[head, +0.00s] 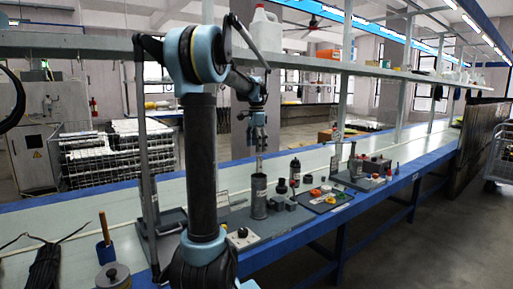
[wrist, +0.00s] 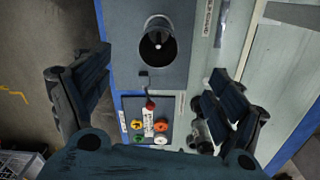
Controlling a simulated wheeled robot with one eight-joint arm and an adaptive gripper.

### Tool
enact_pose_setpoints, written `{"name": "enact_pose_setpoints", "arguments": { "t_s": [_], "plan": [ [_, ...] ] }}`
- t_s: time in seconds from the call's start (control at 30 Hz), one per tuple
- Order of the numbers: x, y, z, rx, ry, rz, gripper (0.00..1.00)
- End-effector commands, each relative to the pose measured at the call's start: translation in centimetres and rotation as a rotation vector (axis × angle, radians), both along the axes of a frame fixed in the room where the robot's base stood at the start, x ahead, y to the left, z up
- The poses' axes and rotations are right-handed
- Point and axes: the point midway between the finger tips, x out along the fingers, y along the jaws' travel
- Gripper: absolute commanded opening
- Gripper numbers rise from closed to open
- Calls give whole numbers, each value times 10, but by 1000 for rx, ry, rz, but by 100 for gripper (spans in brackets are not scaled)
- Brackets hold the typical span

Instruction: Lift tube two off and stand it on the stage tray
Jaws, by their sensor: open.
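My gripper (head: 257,148) is open and empty, high over the bench, above a dark grey upright cylinder (head: 259,197). In the wrist view its spread fingers (wrist: 160,92) frame the scene, and the cylinder (wrist: 157,43) shows from above with an open round mouth beyond the fingertips. I cannot tell which thing is tube two. A dark tray (head: 327,199) with small coloured parts lies right of the cylinder; it also shows in the wrist view (wrist: 128,103). I cannot tell whether it is the stage tray.
A second station with a metal stand (head: 358,172) is farther right. A long shelf (head: 310,62) runs above the bench.

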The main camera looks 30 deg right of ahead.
Motion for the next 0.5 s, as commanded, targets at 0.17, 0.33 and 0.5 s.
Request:
{"name": "enact_pose_setpoints", "arguments": {
  "t_s": [0.17, 0.33, 0.5],
  "plan": [
    [0, -13, -3, 2, 3, -35, 87],
    [0, -13, -20, 2, 3, -35, 87],
    [0, -13, -47, 2, 3, -34, 87]
  ]
}}
